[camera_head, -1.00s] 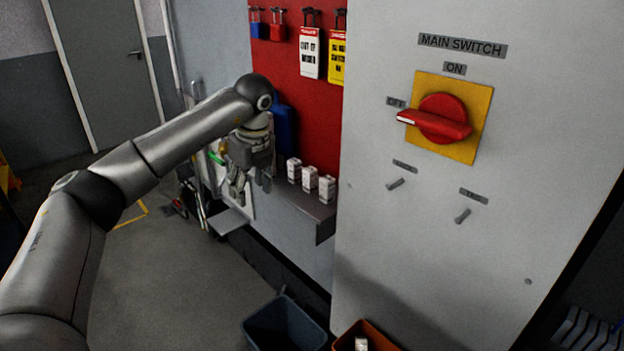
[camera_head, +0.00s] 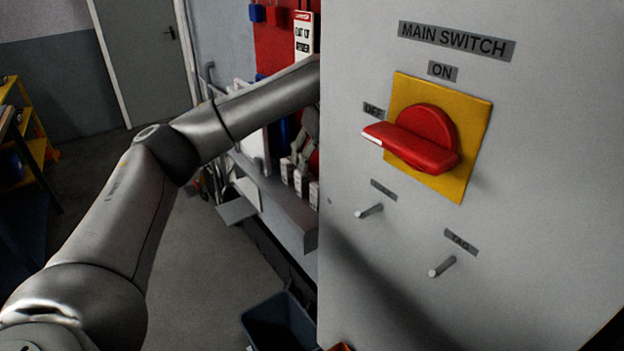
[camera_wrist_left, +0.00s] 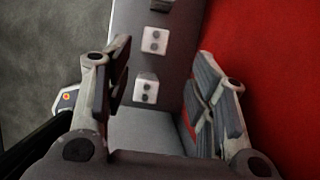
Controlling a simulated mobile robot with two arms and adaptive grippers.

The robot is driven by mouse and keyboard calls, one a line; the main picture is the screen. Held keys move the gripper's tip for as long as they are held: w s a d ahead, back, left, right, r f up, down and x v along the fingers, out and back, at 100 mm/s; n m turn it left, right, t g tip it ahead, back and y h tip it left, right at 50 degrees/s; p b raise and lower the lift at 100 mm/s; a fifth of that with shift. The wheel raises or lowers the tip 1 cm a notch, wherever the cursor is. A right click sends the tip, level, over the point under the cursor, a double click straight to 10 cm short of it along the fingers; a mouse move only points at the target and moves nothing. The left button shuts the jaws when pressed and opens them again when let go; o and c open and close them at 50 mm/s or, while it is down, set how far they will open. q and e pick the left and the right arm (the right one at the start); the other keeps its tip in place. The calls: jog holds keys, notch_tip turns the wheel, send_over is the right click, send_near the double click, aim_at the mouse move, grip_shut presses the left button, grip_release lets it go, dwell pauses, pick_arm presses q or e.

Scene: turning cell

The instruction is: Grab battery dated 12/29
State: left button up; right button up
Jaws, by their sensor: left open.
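Several small white batteries stand in a row on the grey shelf (camera_head: 262,195) in the head view; the nearest battery (camera_head: 314,193) is partly cut off by the cabinet edge. No date on them is readable. My left gripper (camera_head: 301,152) is just above the batteries, partly hidden behind the cabinet. In the left wrist view, the gripper (camera_wrist_left: 163,62) is open and empty. One battery (camera_wrist_left: 146,91) and another (camera_wrist_left: 155,40) show from above between its fingers, two dark dots on each top. A third block (camera_wrist_left: 160,5) is cut off at the top. My right gripper is not in view.
The grey cabinet with the red main switch (camera_head: 425,140) and two pegs stands close on the right. A red board (camera_head: 275,45) with tags is behind the shelf. A dark bin (camera_head: 278,320) sits on the floor below. Open floor lies left.

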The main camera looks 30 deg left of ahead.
aim_at(303, 183)
pick_arm(q)
jog(key=a+f+p, duration=0.2)
jog(key=shift+s+f, duration=0.15)
jog(key=shift+f, duration=0.2)
jog(key=p+x, duration=0.1)
jog(key=x, duration=0.2)
jog(key=shift+f+p, duration=0.15)
jog(key=shift+p, duration=0.2)
jog(key=shift+a+f, duration=0.1)
jog(key=shift+f, duration=0.2)
jog(key=c, duration=1.1)
jog(key=shift+c, duration=0.2)
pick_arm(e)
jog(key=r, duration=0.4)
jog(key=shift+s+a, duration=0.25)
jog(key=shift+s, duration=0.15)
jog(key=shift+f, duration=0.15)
